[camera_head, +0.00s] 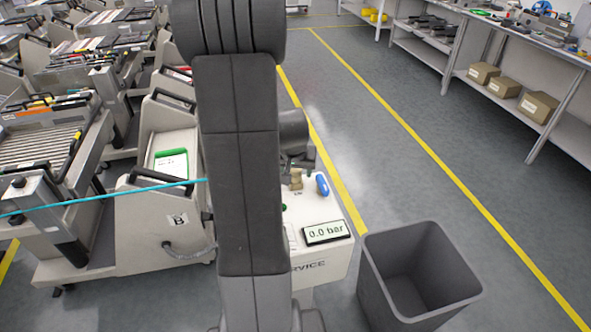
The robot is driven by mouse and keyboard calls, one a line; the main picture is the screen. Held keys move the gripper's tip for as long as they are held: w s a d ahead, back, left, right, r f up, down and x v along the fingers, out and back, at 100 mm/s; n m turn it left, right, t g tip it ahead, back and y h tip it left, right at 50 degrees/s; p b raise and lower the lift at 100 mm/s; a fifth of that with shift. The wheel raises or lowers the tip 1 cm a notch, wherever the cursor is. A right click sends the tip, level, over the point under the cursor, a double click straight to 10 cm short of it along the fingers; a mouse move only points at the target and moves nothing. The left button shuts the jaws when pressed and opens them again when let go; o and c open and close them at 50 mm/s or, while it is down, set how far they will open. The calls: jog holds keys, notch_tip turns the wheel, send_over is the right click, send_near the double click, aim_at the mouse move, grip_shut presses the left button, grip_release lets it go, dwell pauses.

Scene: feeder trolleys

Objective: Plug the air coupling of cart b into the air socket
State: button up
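Cart b (130,240), a beige trolley with a "B" label (178,220), stands at the left. A grey corrugated hose (188,252) on its side runs behind my arm. A taut light-blue line (100,200) crosses in front of the cart and also meets my arm's outline. The white service box (318,268) reads 0.0 bar on its display (326,232). A brass-coloured fitting (296,180) and a blue part (322,184) stand on its top; I cannot tell which is socket or coupling. My gripper's fingers are hidden; only dark wrist parts show above the fitting.
A grey open bin (420,275) stands right of the service box. More trolleys (100,50) fill the left side. A shelf bench (510,60) with cardboard boxes (538,106) lines the right. Free floor with yellow lines lies between.

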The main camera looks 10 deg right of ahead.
jog(key=p+v, duration=0.1)
jog(key=v, duration=1.2)
jog(key=shift+s+r, duration=0.2)
jog(key=shift+r, duration=0.15)
jog(key=shift+a, duration=0.1)
jog(key=b+x, duration=0.1)
jog(key=x, duration=1.2)
jog(key=shift+w+f, duration=0.2)
jog(key=shift+f, duration=0.15)
jog(key=shift+r, duration=0.1)
